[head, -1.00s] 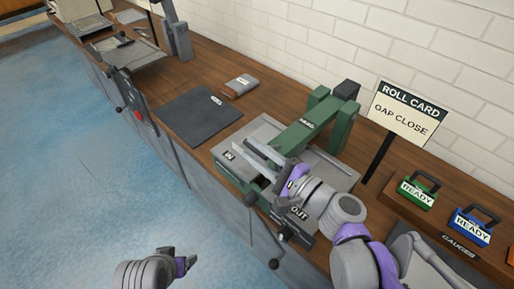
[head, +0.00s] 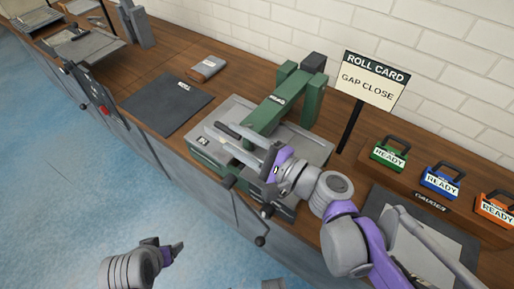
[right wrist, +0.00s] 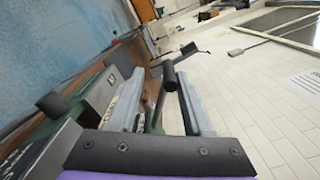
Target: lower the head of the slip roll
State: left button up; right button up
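The slip roll (head: 204,160) is a green and grey machine on the bench. Its green head arm (head: 268,115), with a small label, slopes from the rear posts toward the front. My right gripper (head: 243,147) is over the front of the machine, its two long grey fingers spread apart. In the right wrist view, a dark round-ended handle (right wrist: 168,77) shows between the fingers (right wrist: 160,108); I cannot tell whether they touch it. My left gripper (head: 176,251) is low over the floor, away from the machine; its finger gap is unclear.
Green (head: 389,154), blue (head: 440,181) and orange (head: 494,208) READY gauges sit to the right. A dark mat (head: 166,103) lies left. Crank knobs (head: 260,240) stick out in front.

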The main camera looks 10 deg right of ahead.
jog(key=v, duration=0.8)
jog(key=shift+p, duration=0.45)
jog(key=shift+s+d, duration=0.1)
